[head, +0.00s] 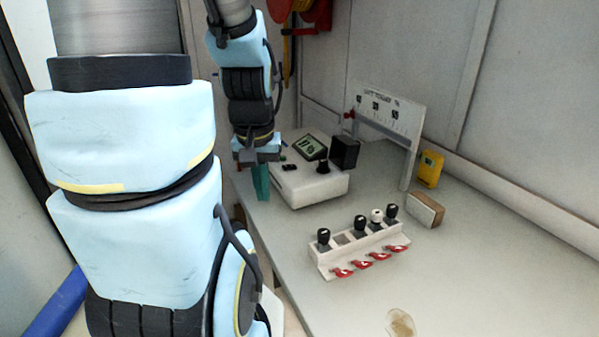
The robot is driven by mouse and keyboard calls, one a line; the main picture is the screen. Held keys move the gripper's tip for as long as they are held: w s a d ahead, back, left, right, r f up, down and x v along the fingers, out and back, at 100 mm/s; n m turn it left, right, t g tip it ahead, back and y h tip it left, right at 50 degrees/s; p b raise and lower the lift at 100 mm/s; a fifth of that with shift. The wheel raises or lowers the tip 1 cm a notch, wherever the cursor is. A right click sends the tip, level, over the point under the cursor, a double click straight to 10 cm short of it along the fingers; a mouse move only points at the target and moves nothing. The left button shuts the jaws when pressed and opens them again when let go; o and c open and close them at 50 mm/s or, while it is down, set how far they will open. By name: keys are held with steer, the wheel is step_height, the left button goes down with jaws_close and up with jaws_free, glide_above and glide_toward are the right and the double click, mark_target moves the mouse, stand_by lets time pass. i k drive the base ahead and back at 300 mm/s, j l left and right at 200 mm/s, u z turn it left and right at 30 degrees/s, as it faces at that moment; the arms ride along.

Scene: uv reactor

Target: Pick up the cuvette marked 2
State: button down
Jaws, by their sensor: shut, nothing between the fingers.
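A white rack (330,262) stands on the bench right of centre. It holds several capped cuvettes. A black-capped cuvette (323,238) is at its left end, with an empty-looking slot beside it. Another black cap (360,227), a white cap (377,216) and a black cap (392,212) follow to the right. Red tags line the rack's front, but their marks are too small to read, so I cannot tell which cuvette is 2. My gripper (261,184), with teal fingers, is shut and empty, pointing down at the bench's left edge, well left of and behind the rack.
A white instrument (318,188) with a screen and black knob stands close right of my gripper, with a black box (345,152) behind. A sign board (390,113), yellow box (430,168) and small block (425,210) stand near the wall. The bench's front right (480,280) is clear.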

mark_target(323, 163)
steer(key=k+j+u, duration=0.3)
steer(key=k+j, duration=0.2)
steer(key=j, duration=0.25)
steer(key=k+j+u, duration=0.15)
steer(key=j, duration=0.25)
steer(key=k+l, duration=0.05)
steer(key=k, duration=0.05)
